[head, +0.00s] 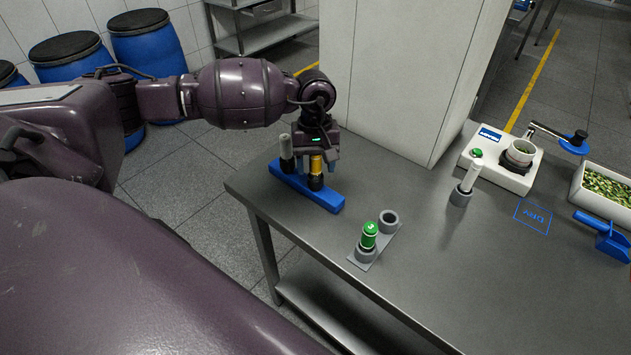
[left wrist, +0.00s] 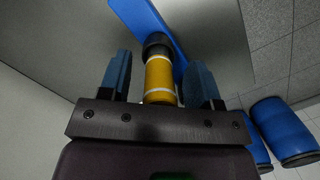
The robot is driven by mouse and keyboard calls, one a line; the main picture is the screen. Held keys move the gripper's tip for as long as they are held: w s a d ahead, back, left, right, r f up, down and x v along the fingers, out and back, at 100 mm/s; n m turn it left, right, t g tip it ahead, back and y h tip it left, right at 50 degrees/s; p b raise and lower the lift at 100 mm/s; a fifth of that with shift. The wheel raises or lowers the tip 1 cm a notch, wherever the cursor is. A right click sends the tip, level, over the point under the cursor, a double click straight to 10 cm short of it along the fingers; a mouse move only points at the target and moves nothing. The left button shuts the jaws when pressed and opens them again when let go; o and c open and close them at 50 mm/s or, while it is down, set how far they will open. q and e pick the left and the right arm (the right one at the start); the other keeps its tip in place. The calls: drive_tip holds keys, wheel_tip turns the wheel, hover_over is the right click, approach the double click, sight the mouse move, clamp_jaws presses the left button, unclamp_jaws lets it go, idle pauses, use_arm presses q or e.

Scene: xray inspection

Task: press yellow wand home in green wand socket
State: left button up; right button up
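The yellow wand (head: 316,165) stands upright in a black cup on the blue rack (head: 322,198) at the table's left end. In the left wrist view, the yellow wand (left wrist: 160,80) is between the two fingers of my left gripper (left wrist: 160,78), with a gap on each side. My left gripper (head: 312,168) is open around it from above. A green-topped wand (head: 369,234) stands in one socket of a grey two-socket holder (head: 364,264). The holder's other socket (head: 389,221) is empty. My right gripper is not in view.
A grey wand (head: 286,147) stands in the rack beside the yellow one. A white wand (head: 471,176) in a grey base, a white device (head: 515,179), a bin (head: 600,200) and a blue scoop (head: 604,238) stand farther right. A white pillar (head: 395,80) rises behind. The front right tabletop is clear.

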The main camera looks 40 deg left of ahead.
use_arm(q)
wheel_tip(320, 180, up, 12)
drive_tip(key=w+a, duration=0.1)
drive_tip(key=shift+w, duration=0.15)
idle(0.5)
drive_tip(key=shift+a, duration=0.1)
idle(2.7)
